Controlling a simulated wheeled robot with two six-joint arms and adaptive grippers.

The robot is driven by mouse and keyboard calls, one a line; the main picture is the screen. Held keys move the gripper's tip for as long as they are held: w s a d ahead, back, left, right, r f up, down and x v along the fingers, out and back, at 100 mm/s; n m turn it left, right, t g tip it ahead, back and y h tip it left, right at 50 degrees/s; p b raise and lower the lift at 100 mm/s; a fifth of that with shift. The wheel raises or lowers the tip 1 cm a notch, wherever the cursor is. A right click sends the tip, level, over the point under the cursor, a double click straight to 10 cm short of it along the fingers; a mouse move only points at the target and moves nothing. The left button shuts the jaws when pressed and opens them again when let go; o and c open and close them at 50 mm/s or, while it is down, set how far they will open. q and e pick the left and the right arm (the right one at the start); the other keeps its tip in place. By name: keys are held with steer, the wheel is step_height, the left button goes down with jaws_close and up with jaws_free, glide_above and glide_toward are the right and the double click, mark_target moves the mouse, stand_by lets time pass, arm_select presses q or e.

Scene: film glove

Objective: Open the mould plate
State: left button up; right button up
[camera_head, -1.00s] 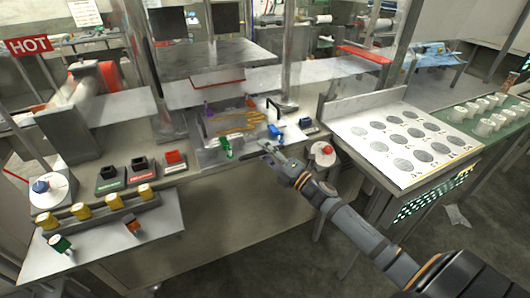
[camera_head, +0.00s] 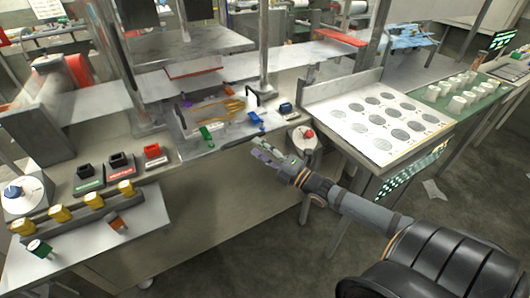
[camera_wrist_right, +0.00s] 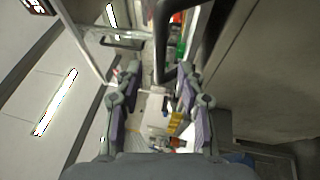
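The mould plate (camera_head: 190,122) lies flat on the machine bed in the head view, with a yellow hand-shaped outline (camera_head: 222,108) on it. A black handle (camera_head: 253,94) stands at its right side. A green clamp (camera_head: 206,133) and a blue clamp (camera_head: 254,118) sit along its front and right. My right gripper (camera_head: 259,152) is in front of the plate's right front corner, apart from it. In the right wrist view its fingers (camera_wrist_right: 157,95) are open, with nothing held. A dark curved bar (camera_wrist_right: 162,45) shows beyond them; I cannot tell what it is. My left gripper is not in view.
A red button (camera_head: 308,134) on a white housing is just right of my right gripper. A white table with grey discs (camera_head: 330,100) stands further right. A press head (camera_head: 185,45) hangs above the plate.

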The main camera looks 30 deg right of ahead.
steer(key=shift+v, duration=0.8)
steer(key=shift+d, duration=0.1)
steer(key=s+d+f+m+g+h+p, duration=0.1)
steer(key=d+f+m+g+h, duration=0.2)
steer(key=d+f, duration=0.45)
steer(key=s+d+f+m+h+p, duration=0.1)
steer(key=d+f+m+h, duration=0.35)
steer(key=f, duration=0.65)
steer(key=s+d+f+m+g, duration=0.1)
steer(key=s+f+m+g, duration=0.45)
steer(key=f, duration=0.85)
steer(key=s+a+f+m+g+h+p, duration=0.1)
steer(key=s+a+f+m+g, duration=0.15)
steer(key=s+f, duration=0.55)
steer(key=s+a+f+m+g+p, duration=0.1)
steer(key=s+a+f+m+g, duration=0.15)
steer(key=s+f, duration=0.55)
steer(key=s+a+f+m+g, duration=0.2)
steer(key=s+a, duration=0.3)
steer(key=s, duration=0.4)
steer(key=s+a+f+m+g+p, duration=0.1)
steer(key=s+a+f+m+g, duration=0.1)
steer(key=s+a+f, duration=0.2)
steer(key=s+a+y, duration=0.1)
steer(key=s+a, duration=0.1)
steer(key=s, duration=0.2)
steer(key=shift+s+m, duration=0.3)
steer(key=shift+s, duration=0.05)
